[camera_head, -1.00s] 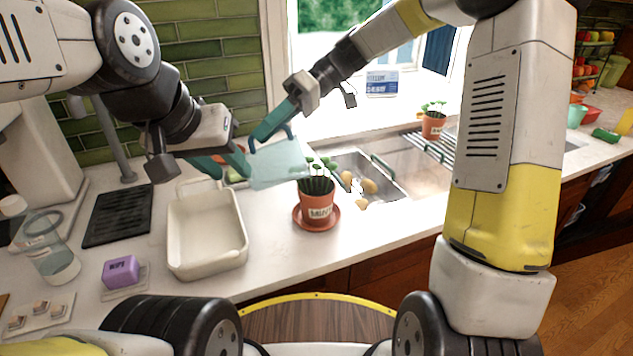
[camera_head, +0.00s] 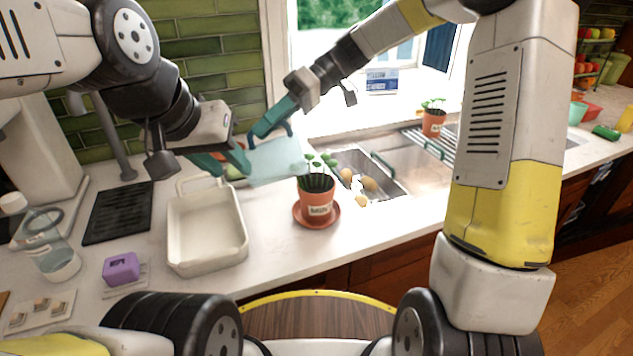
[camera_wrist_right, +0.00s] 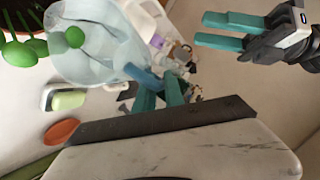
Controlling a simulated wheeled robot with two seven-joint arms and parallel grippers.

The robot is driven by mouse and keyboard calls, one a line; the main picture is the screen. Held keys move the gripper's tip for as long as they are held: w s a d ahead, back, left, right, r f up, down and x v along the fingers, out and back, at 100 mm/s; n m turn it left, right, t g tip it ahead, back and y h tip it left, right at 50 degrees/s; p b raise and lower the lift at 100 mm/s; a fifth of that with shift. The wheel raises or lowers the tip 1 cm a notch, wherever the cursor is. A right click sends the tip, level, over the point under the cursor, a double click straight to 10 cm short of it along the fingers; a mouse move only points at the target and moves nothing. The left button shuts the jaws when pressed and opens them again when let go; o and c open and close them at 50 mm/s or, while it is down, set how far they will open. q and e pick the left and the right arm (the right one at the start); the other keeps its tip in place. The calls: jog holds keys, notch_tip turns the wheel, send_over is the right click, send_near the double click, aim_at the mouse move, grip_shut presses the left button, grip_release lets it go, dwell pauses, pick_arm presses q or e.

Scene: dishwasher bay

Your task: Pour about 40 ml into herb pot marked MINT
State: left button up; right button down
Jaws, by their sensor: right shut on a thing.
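The herb pot (camera_head: 318,203) is terracotta with green leaves and a white label, blurred now. It stands upright on a saucer (camera_head: 335,222) at the counter's front. My right gripper (camera_head: 272,122) is shut on a translucent pale blue jug (camera_head: 275,163), which is tilted beside the plant, its lower right end close to the leaves. The jug also shows in the right wrist view (camera_wrist_right: 95,45), near the leaves (camera_wrist_right: 18,52). I cannot make out a stream or the liquid level. My left gripper (camera_head: 224,160) is open and empty just left of the jug; its parted fingers show in the wrist view (camera_wrist_right: 222,30).
A cream baking dish (camera_head: 245,240) stands left of the pot. A purple block (camera_head: 121,268), a clear container (camera_head: 60,262) and a black mat (camera_head: 118,212) lie further left. The sink (camera_head: 400,165) with several potatoes is behind right. Another potted plant (camera_head: 433,124) stands by the window.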

aim_at(251, 137)
jog(key=shift+a, duration=0.1)
jog(key=a+f+h, duration=0.1)
jog(key=s+a+f+t+h, duration=0.1)
jog(key=a, duration=0.1)
jog(key=shift+h, duration=0.4)
jog(key=shift+w+f+m+h, duration=0.1)
jog(key=shift+m+h, duration=0.2)
jog(key=shift+a+f+h+b, duration=0.1)
jog(key=shift+a+h+b, duration=0.25)
jog(key=shift+a+h, duration=0.1)
jog(key=shift+a+f+t+h, duration=0.1)
jog(key=shift+t+h, duration=0.2)
jog(key=shift+h, duration=0.05)
dwell(0.8)
